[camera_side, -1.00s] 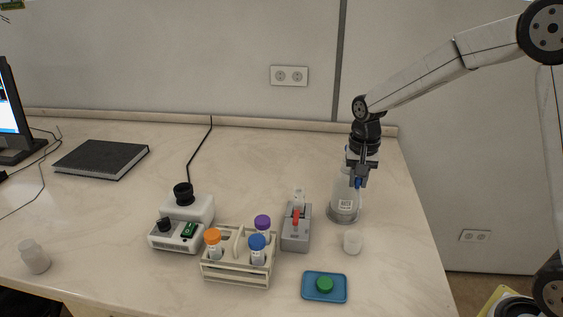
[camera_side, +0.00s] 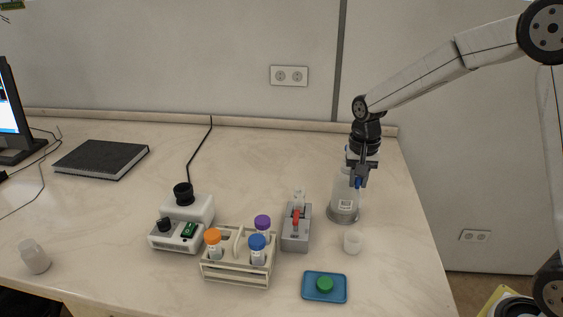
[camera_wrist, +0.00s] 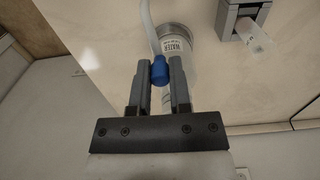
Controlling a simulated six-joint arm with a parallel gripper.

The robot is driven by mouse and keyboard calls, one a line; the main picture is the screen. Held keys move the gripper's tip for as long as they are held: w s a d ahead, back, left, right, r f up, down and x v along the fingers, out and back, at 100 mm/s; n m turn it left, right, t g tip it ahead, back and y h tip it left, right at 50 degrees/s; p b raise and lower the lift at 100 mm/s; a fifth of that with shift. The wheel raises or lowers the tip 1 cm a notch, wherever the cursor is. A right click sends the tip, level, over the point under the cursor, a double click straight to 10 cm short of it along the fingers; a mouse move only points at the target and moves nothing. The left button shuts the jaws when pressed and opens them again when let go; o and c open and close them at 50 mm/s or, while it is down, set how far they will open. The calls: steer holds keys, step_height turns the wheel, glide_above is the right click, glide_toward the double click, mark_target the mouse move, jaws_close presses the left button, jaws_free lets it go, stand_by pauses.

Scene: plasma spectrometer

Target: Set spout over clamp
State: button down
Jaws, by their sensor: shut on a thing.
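A clear wash bottle (camera_side: 344,203) labelled WATER stands at the right of the table on a round grey base. Its blue cap (camera_wrist: 160,71) and pale spout tube (camera_wrist: 148,25) show in the wrist view. My gripper (camera_side: 358,184) is shut on the blue cap, with one finger on each side; in the wrist view my gripper (camera_wrist: 162,85) covers part of the bottle. The grey clamp (camera_side: 296,240) with a red lever stands left of the bottle, with a small clear vial (camera_side: 299,194) at its far end. The clamp (camera_wrist: 232,15) also shows in the wrist view, apart from the spout.
A white cup (camera_side: 352,242) stands just in front of the bottle. A blue tray (camera_side: 311,293) with a green cap is nearer the front edge. A rack (camera_side: 236,275) with capped tubes stands left of the clamp. The table behind the clamp is clear.

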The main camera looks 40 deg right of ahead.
steer(key=shift+w, duration=0.1)
stand_by(0.4)
steer(key=w+a+m, duration=0.3)
steer(key=w+m, duration=0.7)
steer(key=m, duration=0.5)
steer(key=shift+w, duration=0.3)
steer(key=shift+r, duration=0.1)
stand_by(0.4)
steer(key=c, duration=0.5)
jaws_free()
steer(key=shift+c, duration=0.2)
